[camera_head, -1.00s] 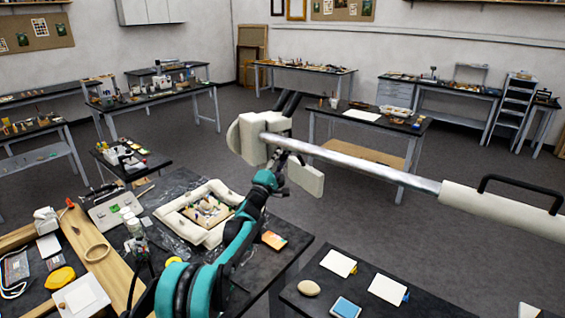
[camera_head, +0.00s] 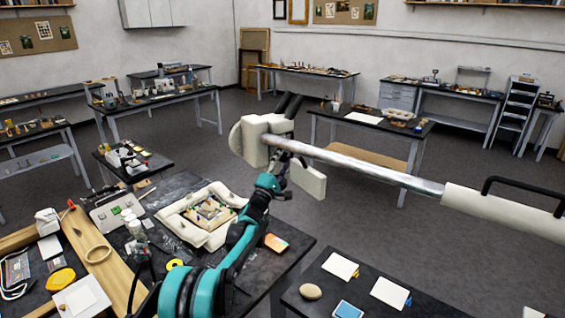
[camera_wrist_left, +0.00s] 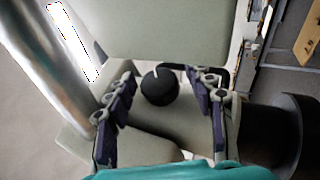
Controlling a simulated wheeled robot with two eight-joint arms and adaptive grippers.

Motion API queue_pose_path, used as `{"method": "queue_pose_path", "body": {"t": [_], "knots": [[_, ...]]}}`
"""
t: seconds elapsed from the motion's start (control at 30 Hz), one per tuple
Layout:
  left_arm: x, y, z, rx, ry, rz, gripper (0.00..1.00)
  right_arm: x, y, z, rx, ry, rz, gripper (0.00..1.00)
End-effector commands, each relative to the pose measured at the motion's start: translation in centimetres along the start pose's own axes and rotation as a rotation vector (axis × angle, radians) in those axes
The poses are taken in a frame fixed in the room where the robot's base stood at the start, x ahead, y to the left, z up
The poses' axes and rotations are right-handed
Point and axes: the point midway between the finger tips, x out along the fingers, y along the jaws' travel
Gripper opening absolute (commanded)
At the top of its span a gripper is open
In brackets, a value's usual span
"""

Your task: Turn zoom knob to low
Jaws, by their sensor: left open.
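The zoom knob (camera_wrist_left: 160,87) is a round black knob on the pale microscope head, with a white mark near its upper edge in the left wrist view. My left gripper (camera_wrist_left: 161,94) is open, with one finger on each side of the knob. Gaps show between the fingers and the knob. In the head view the microscope head (camera_head: 256,140) sits on a long metal boom (camera_head: 365,168), and my left gripper (camera_head: 284,162) is just under it. The knob cannot be made out there. My right gripper is not in view.
A dark worktable (camera_head: 180,190) below holds a padded cream frame (camera_head: 170,215) with a gilt fragment inside. A second dark table (camera_head: 375,305) at the lower right holds cards and a blue pad (camera_head: 347,310). The pale boom sleeve (camera_head: 500,212) and its black handle extend right.

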Motion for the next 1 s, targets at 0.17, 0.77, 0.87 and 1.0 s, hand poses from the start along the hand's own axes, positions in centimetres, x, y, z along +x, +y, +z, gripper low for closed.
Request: {"method": "queue_pose_path", "body": {"t": [0.17, 0.77, 0.87, 1.0], "knots": [[-2.0, 0.1, -0.1, 0.001, 0.002, 0.0, 0.54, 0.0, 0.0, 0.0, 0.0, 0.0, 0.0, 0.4], [-11.8, 0.0, -0.1, 0.0, 0.001, 0.0, 0.54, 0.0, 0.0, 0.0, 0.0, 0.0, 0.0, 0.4], [-12.0, 0.0, 0.0, 0.0, 0.0, 0.0, 0.54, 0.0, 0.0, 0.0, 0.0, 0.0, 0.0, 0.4], [-11.9, 0.0, 0.0, 0.0, 0.0, 0.0, 0.54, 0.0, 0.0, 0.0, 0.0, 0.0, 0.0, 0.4]]}}
